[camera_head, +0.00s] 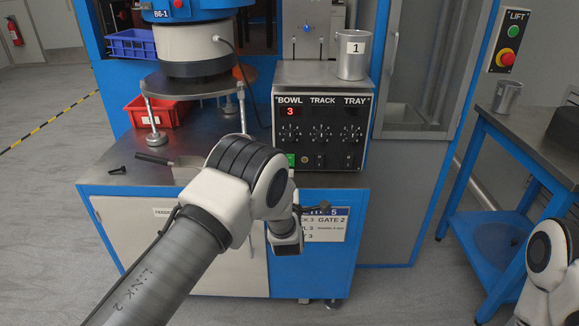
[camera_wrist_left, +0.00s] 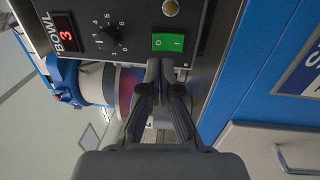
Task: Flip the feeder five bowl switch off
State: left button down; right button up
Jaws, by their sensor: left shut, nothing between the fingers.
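The bowl switch is a green rocker marked O and I in the left wrist view (camera_wrist_left: 168,42). It also shows low on the black control panel in the head view (camera_head: 291,160), partly behind my arm. It appears lit. My left gripper (camera_wrist_left: 163,70) is shut and empty, its fingertips close to the rocker's near edge in the wrist view. I cannot tell whether they touch it. In the head view my own wrist hides the fingers. The red BOWL display (camera_head: 290,112) reads 3. My right gripper is out of view; only part of my right arm shows.
BOWL, TRACK and TRAY dials cover the panel (camera_head: 349,132). A cup marked 1 (camera_head: 352,55) stands on top. Left are the bowl feeder (camera_head: 193,45), a red bin (camera_head: 158,112) and a dark-handled tool (camera_head: 155,158). A side table (camera_head: 540,150) stands right.

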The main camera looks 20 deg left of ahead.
pick_arm(q)
jog(key=x, duration=0.5)
jog(key=shift+w, duration=0.35)
jog(key=shift+w+a+b, duration=0.15)
jog(key=shift+w+b, duration=0.05)
jog(key=shift+b, duration=0.4)
jog(key=shift+r, duration=0.25)
jog(key=v, duration=1.2)
jog(key=shift+f, duration=0.1)
